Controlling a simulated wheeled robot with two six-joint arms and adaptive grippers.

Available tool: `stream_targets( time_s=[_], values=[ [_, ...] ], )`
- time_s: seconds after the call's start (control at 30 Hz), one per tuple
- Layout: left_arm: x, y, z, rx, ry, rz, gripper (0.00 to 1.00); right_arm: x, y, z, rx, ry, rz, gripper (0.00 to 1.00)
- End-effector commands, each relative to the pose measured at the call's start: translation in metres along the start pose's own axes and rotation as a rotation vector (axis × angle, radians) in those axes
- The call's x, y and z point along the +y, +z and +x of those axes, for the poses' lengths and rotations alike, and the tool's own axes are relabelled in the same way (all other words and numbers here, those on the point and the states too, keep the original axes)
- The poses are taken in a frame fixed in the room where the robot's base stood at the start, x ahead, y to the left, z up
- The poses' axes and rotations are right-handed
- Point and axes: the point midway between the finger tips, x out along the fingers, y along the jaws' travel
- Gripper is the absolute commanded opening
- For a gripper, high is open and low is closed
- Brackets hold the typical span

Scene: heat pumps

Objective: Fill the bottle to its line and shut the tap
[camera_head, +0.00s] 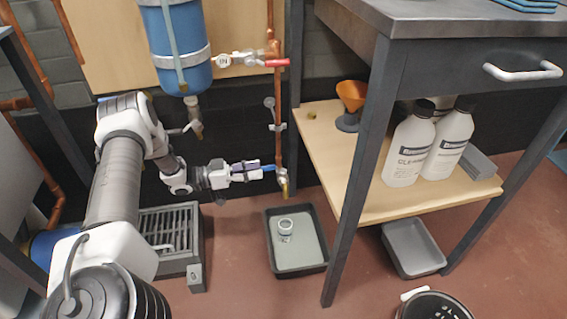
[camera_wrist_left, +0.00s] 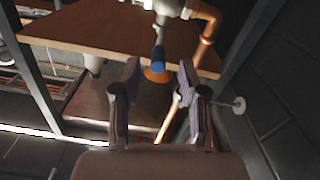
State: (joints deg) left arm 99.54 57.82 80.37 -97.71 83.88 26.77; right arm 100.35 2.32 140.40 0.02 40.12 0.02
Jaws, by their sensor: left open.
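The tap (camera_head: 283,183) hangs at the low end of a copper pipe. Its blue lever (camera_head: 268,168) points left, toward my left gripper (camera_head: 256,170). My left gripper is open and level with the lever. In the left wrist view the blue lever (camera_wrist_left: 158,57) shows ahead in the gap between the fingertips (camera_wrist_left: 158,75); I cannot tell whether it is inside them. A small clear bottle (camera_head: 285,228) stands in a dark tray (camera_head: 268,250) on the floor below the tap. Its line and water level are too small to tell. My right gripper is not in view.
A blue tank (camera_head: 178,45) and a red-handled valve (camera_head: 277,62) are above. A dark grated box (camera_head: 195,275) stands left of the tray. A workbench leg (camera_head: 350,210) stands right of the tray; white bottles (camera_head: 407,150) and an orange funnel (camera_head: 351,94) sit on its shelf.

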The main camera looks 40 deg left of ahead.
Motion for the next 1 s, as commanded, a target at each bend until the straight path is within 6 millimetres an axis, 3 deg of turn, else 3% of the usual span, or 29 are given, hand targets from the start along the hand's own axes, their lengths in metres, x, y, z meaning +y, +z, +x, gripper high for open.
stream_targets(
  time_s=[0.3,0.63,0.7,0.77,1.0],
  values=[
    [0.0,0.004,0.059,-0.001,0.003,0.001,0.42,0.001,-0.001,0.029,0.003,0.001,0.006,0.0],
    [0.001,0.0,0.069,-0.002,0.0,-0.001,0.42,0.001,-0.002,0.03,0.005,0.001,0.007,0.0],
    [0.001,0.0,0.069,-0.002,0.0,-0.001,0.18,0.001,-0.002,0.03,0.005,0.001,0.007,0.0],
    [0.001,0.0,0.068,-0.002,0.0,-0.001,0.0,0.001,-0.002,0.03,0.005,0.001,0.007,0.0],
    [0.001,0.0,0.068,-0.002,-0.002,-0.001,0.0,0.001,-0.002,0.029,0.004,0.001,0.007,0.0]
  ],
)
